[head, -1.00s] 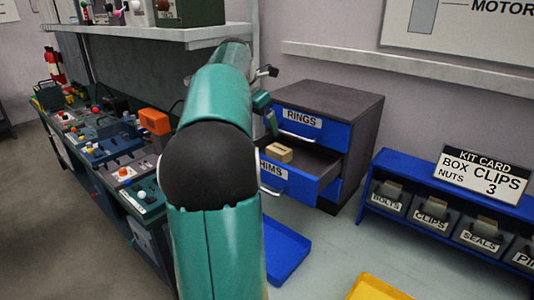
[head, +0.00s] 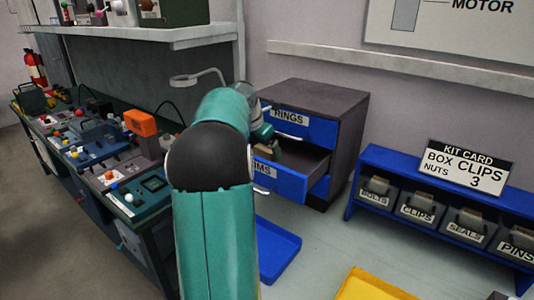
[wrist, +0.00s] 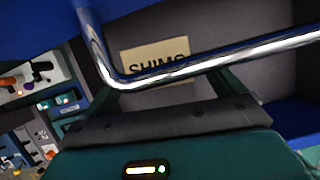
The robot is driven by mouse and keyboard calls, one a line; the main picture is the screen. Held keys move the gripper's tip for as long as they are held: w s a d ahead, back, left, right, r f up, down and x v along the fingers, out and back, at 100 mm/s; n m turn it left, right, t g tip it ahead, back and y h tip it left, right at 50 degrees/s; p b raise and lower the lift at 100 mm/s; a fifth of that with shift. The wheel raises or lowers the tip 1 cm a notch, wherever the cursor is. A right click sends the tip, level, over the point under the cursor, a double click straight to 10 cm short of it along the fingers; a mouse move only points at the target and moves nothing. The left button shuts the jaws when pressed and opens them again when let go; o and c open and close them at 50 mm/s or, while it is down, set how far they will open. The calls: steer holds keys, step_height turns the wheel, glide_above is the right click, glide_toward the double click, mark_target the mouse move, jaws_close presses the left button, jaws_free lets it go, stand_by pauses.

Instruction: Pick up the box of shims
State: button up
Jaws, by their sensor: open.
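The box of shims is a small tan box (wrist: 155,62) with a SHIMS label, lying in an open drawer in the wrist view. A chrome handle (wrist: 200,66) crosses in front of it and covers part of the label. In the head view the open blue-fronted drawer (head: 290,183) is partly hidden by my arm, and the box is hard to make out behind my gripper. My gripper (wrist: 172,88) is open and empty, its teal fingers spread below the box in the wrist view. In the head view my gripper (head: 265,134) is at the drawer opening.
The shut RINGS drawer (head: 310,127) sits just above the open one in the dark cabinet (head: 340,100). A blue tray (head: 283,252) and a yellow tray (head: 365,287) lie in front. A blue bin rack (head: 400,165) stands right; a cluttered bench (head: 125,205) stands left.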

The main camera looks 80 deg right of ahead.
steer(key=shift+s+d+f, duration=0.1)
steer(key=shift+d+f, duration=0.1)
steer(key=shift+f, duration=0.3)
steer(key=c, duration=1.1)
steer(key=shift+r, duration=0.2)
